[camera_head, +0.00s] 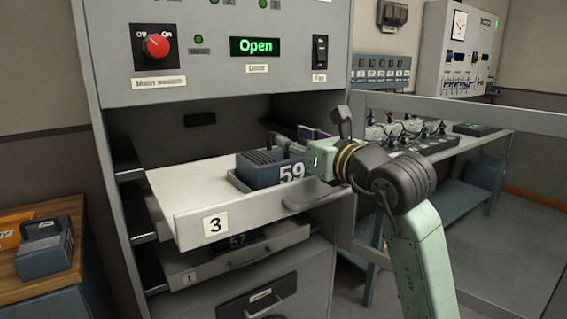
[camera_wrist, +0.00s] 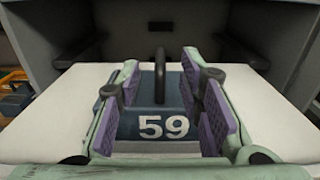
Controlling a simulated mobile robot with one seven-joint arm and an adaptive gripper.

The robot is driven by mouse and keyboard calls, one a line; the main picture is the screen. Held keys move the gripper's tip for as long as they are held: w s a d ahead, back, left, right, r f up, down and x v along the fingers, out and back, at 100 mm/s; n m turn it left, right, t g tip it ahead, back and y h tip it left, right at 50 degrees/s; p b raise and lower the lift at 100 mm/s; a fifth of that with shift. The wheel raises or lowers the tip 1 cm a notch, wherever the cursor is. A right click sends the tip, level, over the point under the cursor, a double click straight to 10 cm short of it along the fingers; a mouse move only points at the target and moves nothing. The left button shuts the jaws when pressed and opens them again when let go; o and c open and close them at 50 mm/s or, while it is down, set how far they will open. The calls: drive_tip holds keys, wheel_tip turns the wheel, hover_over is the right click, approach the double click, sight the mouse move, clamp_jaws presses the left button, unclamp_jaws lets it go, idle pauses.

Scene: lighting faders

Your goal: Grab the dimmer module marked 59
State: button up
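The blue dimmer module marked 59 (camera_head: 262,172) sits on the pulled-out white tray labelled 3 (camera_head: 190,203). In the wrist view the module's numbered front (camera_wrist: 163,126) faces me, with its dark upright handle (camera_wrist: 160,75) behind the number. My gripper (camera_wrist: 160,72) is open, its two purple-padded fingers standing on the left and right of the handle and module. I cannot tell whether the pads touch its sides. In the head view my gripper (camera_head: 298,143) is at the module's right and partly hides it.
The cabinet panel (camera_head: 215,50) with a green "Open" display is above the tray. Another blue module (camera_head: 45,247) stands on the left wooden table. A bench (camera_head: 470,143) is at right.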

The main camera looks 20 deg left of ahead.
sight(280, 156)
drive_tip(key=shift+f+p+x, duration=0.15)
drive_tip(key=shift+p+x, duration=0.4)
drive_tip(key=shift+x, duration=1.25)
drive_tip(key=shift+f+p+x, duration=0.2)
drive_tip(key=shift+p+x, duration=0.3)
drive_tip(key=shift+x, duration=1.25)
drive_tip(key=shift+c, duration=0.4)
clamp_jaws()
drive_tip(key=shift+d+r, duration=0.1)
drive_tip(key=shift+r, duration=0.05)
